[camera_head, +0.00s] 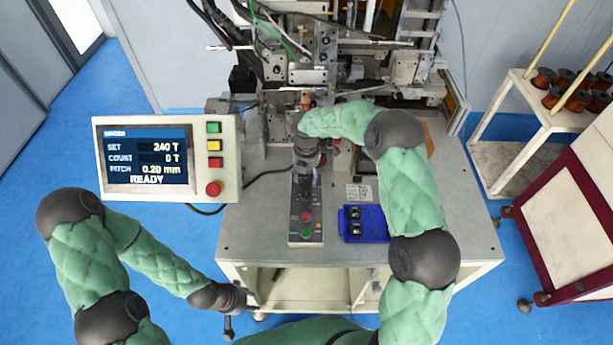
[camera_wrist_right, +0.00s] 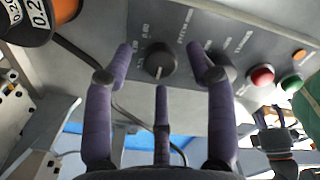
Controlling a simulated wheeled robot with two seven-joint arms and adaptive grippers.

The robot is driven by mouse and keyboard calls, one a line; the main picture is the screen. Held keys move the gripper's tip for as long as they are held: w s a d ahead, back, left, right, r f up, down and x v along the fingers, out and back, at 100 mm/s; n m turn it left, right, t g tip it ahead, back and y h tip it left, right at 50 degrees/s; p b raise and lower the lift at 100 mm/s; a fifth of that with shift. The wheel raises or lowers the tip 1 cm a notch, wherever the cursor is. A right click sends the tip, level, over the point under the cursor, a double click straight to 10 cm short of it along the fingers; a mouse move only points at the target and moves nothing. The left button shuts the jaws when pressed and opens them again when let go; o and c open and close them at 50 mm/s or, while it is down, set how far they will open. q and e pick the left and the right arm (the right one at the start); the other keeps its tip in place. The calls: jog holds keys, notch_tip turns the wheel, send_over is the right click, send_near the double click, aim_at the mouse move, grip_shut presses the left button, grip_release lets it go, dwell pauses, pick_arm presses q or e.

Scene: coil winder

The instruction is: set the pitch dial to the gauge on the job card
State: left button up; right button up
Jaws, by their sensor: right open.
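The pitch dial is probably the black knob (camera_wrist_right: 160,62) on the grey control panel (camera_head: 305,233); its label is too blurred to read. My right gripper (camera_wrist_right: 161,66) is open, with its purple fingertips spread around this knob; contact cannot be told. In the head view my right gripper (camera_head: 314,174) hides the panel's upper part. A second black knob (camera_wrist_right: 222,66) lies partly behind the right finger. A small white card (camera_head: 359,192), possibly the job card, lies on the table, its text unreadable. The screen (camera_head: 147,160) shows PITCH 0.20 mm and READY. My left gripper (camera_head: 229,324) hangs low by the table's front.
Red (camera_head: 306,216) and green (camera_head: 306,232) buttons sit near the knobs. A blue tray (camera_head: 349,233) with dark parts stands right of the panel. The winder (camera_head: 290,75) rises behind. An orange spool (camera_wrist_right: 66,9) with a partly visible 0.2 label is close to the wrist camera.

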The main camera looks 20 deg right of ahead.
aim_at(306, 178)
notch_tip(306, 178, up, 11)
dwell(0.3)
dwell(0.5)
